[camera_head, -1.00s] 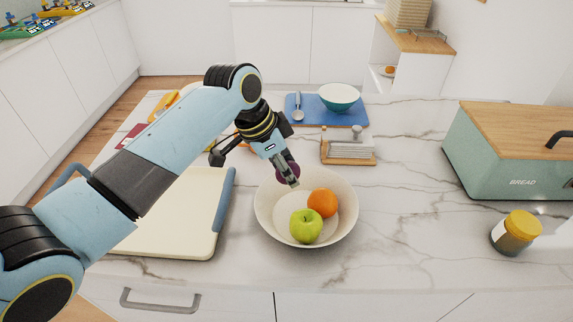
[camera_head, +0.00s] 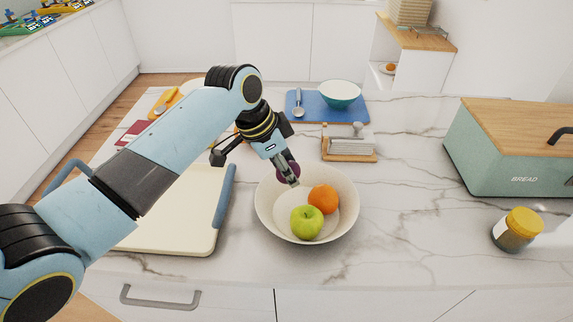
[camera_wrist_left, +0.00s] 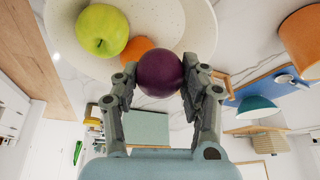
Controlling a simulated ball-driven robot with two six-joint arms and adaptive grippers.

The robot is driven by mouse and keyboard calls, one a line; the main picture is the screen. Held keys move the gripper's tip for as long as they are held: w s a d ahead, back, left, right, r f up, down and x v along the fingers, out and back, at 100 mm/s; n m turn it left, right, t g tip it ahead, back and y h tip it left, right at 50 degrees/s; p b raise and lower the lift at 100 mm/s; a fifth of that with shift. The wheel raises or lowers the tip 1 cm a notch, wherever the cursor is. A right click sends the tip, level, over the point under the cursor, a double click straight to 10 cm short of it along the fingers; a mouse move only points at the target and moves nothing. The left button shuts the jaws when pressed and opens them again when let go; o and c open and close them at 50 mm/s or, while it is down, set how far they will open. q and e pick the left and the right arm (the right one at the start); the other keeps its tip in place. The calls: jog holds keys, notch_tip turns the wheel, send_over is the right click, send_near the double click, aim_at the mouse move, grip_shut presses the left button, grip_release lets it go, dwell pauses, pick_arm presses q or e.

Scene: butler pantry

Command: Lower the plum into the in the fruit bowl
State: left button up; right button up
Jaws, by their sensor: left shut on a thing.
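The plum (camera_wrist_left: 160,73) is dark purple and sits between the fingers of my left gripper (camera_wrist_left: 160,88), which is shut on it. In the head view the left gripper (camera_head: 290,177) is over the back left part of the fruit bowl, and the plum (camera_head: 281,170) is partly hidden behind its fingers. The cream fruit bowl (camera_head: 270,215) holds a green apple (camera_head: 307,222) and an orange (camera_head: 323,199). In the left wrist view the apple (camera_wrist_left: 102,30) and bowl (camera_wrist_left: 165,12) show beyond the plum, which partly covers the orange (camera_wrist_left: 135,48). My right gripper is not in view.
A cream cutting board (camera_head: 175,228) lies left of the bowl. A yellow-lidded jar (camera_head: 516,229) and a green bread box (camera_head: 510,163) stand at the right. Behind are a wooden rack (camera_head: 348,146) and a blue board (camera_head: 310,115) with a teal bowl (camera_head: 340,95).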

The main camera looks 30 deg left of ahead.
aim_at(286, 181)
pick_arm(q)
jog(key=shift+f+b, duration=0.6)
jog(key=shift+f, duration=0.7)
jog(key=shift+f+b, duration=0.3)
jog(key=shift+f, duration=0.35)
jog(key=shift+f, duration=0.25)
jog(key=shift+f+b, duration=1.1)
jog(key=shift+f, duration=0.55)
jog(key=o, duration=1.3)
jog(key=shift+c, duration=0.2)
